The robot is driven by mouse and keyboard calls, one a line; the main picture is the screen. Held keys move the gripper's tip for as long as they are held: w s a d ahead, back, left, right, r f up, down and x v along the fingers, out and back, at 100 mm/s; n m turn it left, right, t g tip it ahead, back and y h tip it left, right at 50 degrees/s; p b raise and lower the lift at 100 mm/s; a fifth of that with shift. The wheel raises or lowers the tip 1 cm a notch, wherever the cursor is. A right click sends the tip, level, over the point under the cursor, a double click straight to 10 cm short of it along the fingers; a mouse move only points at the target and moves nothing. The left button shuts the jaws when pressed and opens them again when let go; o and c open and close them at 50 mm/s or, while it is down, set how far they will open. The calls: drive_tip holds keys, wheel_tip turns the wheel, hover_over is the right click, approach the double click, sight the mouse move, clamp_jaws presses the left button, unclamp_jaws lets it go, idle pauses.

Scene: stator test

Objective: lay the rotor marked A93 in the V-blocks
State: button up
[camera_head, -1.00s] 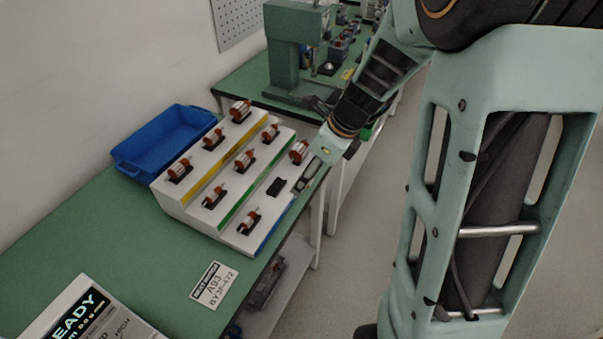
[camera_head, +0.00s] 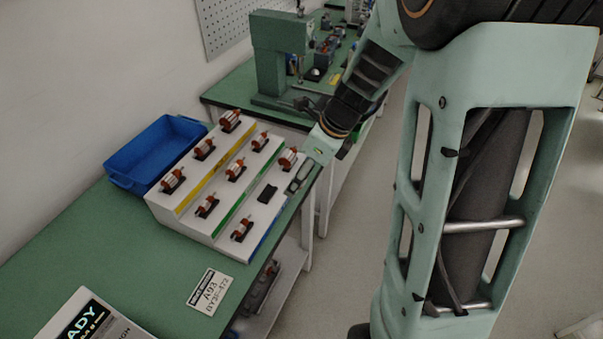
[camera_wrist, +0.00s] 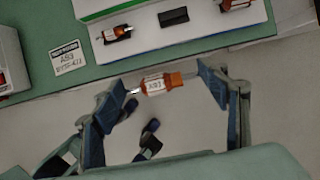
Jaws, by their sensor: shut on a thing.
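My gripper (camera_wrist: 163,84) is shut on an orange-and-white rotor (camera_wrist: 153,84) with a dark-lettered white label, which seems to read A93 but is small. The rotor lies crosswise between the fingertips, its shaft ends at the fingers, over the floor just off the bench edge. In the head view my gripper (camera_head: 300,180) is at the right side of the stepped rack; the held rotor cannot be made out there. A white card reading A93 (camera_head: 211,291) lies on the green bench. I cannot make out any V-blocks.
The white stepped rack (camera_head: 185,222) holds several rotors in dark cradles; one cradle (camera_head: 268,192) is empty. A blue bin (camera_head: 128,184) stands behind it. A device with a lit screen (camera_head: 82,322) is at lower left. A green press (camera_head: 270,60) stands on the farther bench.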

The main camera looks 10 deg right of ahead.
wheel_tip(320, 180, up, 3)
drive_tip(key=shift+f+p, duration=0.2)
drive_tip(key=shift+p, duration=0.75)
drive_tip(key=shift+f, duration=0.1)
